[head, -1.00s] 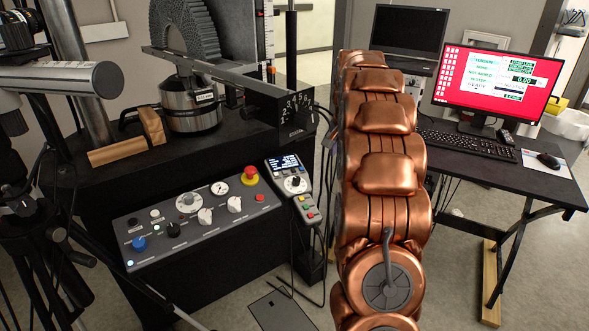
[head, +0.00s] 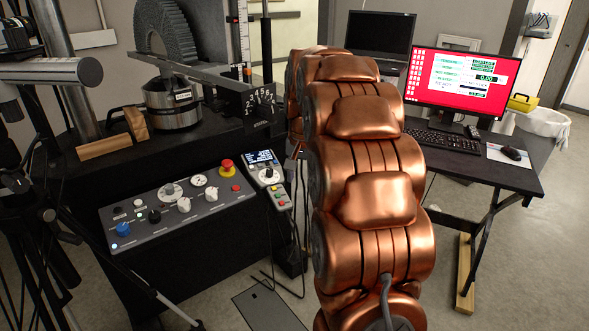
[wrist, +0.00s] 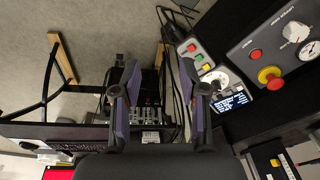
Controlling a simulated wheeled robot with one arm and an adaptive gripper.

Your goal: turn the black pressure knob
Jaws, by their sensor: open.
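The control panel (head: 205,212) on the front of the black machine carries a small black knob (head: 154,216) at its lower left, right of a blue button (head: 123,229). Pale knobs and a gauge sit to its right. The panel's right end (wrist: 277,50) shows at the upper right of the wrist view, where the black knob is out of frame. My gripper (wrist: 160,78) is open and empty in the wrist view, its purple-sided fingers wide apart, left of the panel. In the head view my copper arm hides my gripper.
A hand pendant (head: 267,176) with a screen and dial hangs at the panel's right end, also in the wrist view (wrist: 215,82). A red emergency button (head: 227,166) stands up from the panel. A desk (head: 470,160) with computers is at right. Cables hang below the pendant.

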